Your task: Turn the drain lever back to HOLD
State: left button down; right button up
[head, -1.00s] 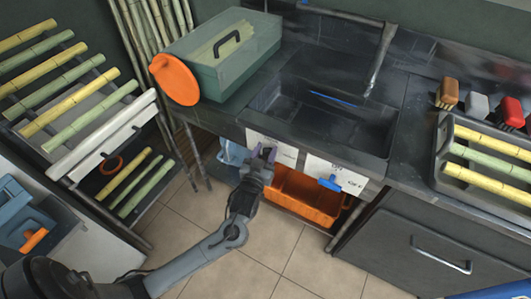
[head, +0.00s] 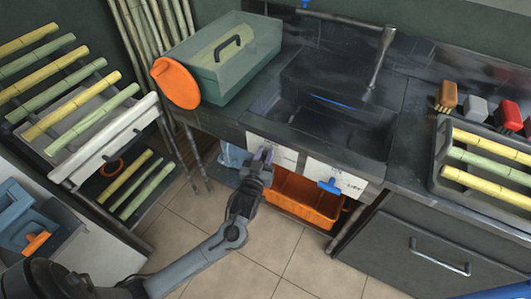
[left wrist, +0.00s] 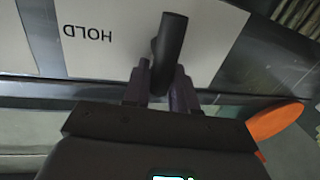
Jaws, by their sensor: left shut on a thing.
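The drain lever (left wrist: 170,38) is a dark rounded handle in front of a white label plate (left wrist: 105,37) in the left wrist view. The word HOLD stands upside down on the plate, left of the lever. My left gripper (left wrist: 160,82) has its two fingers on either side of the lever and is shut on it. In the head view my left gripper (head: 263,157) is at the left white label (head: 285,158) under the sink's front edge. It hides most of the lever there. My right gripper is not in view.
A blue handle (head: 329,186) sits on a second label to the right. An orange bin (head: 305,200) stands below. The sink (head: 330,118) is above, with a green box (head: 225,60) and orange disc (head: 176,83) to its left. A cane rack (head: 60,90) stands at far left.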

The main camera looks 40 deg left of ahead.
pick_arm(q)
jog(key=f+n+h+p, duration=0.1)
jog(key=n+p, duration=0.4)
jog(key=a+n+h+p, duration=0.1)
jog(key=n+p, duration=0.4)
jog(key=a+f+n+g+h+p, duration=0.1)
jog(key=n+p, duration=0.4)
jog(key=shift+s+a+f+h, duration=0.15)
jog(key=shift+s+f+h, duration=0.15)
jog(key=shift+h, duration=0.1)
jog(key=shift+f, duration=0.1)
dwell(0.4)
jog(key=c, duration=1.1)
grip_release()
jog(key=shift+w, duration=0.1)
jog(key=shift+o, duration=0.2)
